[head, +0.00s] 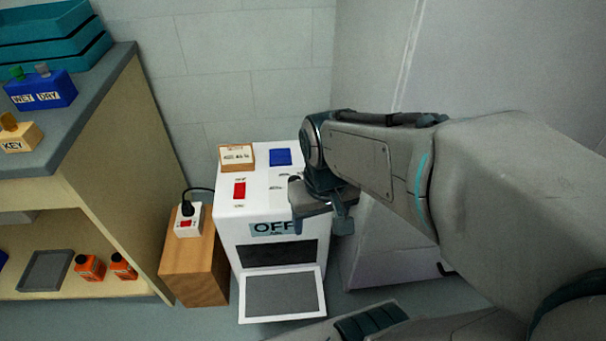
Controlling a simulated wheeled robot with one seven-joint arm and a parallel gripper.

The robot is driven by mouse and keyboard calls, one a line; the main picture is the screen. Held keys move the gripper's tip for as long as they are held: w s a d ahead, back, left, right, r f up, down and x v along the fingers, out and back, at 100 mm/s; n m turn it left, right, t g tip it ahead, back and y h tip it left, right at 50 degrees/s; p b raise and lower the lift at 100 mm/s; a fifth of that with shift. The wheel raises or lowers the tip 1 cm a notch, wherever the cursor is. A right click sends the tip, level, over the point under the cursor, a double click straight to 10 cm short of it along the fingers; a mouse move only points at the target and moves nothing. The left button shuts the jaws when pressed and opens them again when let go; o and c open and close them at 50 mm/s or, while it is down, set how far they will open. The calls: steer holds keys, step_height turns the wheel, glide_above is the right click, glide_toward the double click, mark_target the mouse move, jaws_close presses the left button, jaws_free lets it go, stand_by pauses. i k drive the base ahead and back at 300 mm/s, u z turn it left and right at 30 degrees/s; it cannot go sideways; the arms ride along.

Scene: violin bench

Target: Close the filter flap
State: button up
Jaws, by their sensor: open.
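The filter flap (284,296) is a white-framed panel with a grey inner face at the lower front of a white machine (228,226). It hangs open, tilted outward from a dark opening (278,253). My gripper (322,228) is open and empty. It is at the machine's upper right front, above and to the right of the flap and apart from it. My gripper and arm hide the machine's right top corner.
A wooden stand (196,262) with a white socket box and black plug (188,208) is left of the machine. A shelf bench (120,110) stands further left. A grey-white cabinet (385,250) is close on the right. The machine's label (275,228) reads OFF.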

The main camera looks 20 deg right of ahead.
mark_target(297, 293)
steer(key=k, duration=0.5)
steer(key=u, duration=1)
steer(key=k, duration=0.8)
steer(key=z, duration=1.2)
steer(key=i, duration=0.5)
steer(key=z, duration=0.05)
